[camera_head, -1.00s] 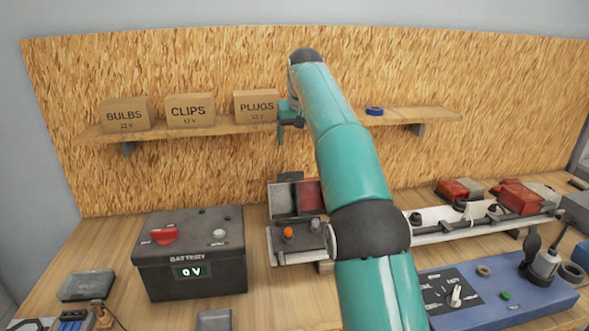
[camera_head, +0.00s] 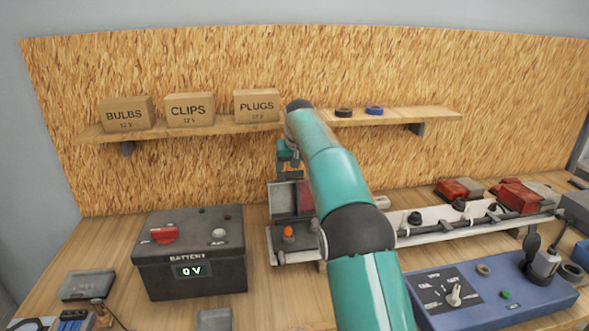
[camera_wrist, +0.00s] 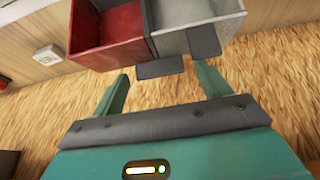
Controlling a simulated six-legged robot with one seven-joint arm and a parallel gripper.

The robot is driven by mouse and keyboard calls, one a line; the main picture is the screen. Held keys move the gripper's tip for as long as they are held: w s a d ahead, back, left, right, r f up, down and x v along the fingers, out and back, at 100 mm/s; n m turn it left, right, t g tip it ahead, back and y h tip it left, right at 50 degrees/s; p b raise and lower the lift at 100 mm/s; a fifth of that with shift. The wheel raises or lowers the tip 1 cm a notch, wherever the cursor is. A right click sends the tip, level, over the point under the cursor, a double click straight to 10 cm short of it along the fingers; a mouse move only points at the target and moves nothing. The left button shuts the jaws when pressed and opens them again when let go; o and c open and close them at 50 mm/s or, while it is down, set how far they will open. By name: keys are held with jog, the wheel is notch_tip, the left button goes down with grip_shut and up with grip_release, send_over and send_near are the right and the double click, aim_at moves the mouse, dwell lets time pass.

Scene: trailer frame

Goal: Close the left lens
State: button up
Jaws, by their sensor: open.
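The left lens (camera_head: 286,197) stands raised at the back of its lamp base (camera_head: 292,257), with an orange bulb (camera_head: 288,231) exposed in front. In the wrist view the lens shows as an open red compartment (camera_wrist: 108,28) beside a grey-white one (camera_wrist: 190,12), with two dark tabs (camera_wrist: 160,68) along its edge. In the head view my gripper (camera_head: 288,158) is just above the raised lens. My arm hides the right part of the lamp. I cannot tell whether a finger touches the lens.
A shelf (camera_head: 228,128) with cardboard boxes and tape rolls is behind my arm. A black battery (camera_head: 190,255) reading 0 V stands left of the lamp. A blue control box (camera_head: 500,295) and more red lenses (camera_head: 518,195) are on the right.

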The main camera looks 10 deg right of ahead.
jog(key=c, duration=1.4)
jog(key=shift+s, duration=0.1)
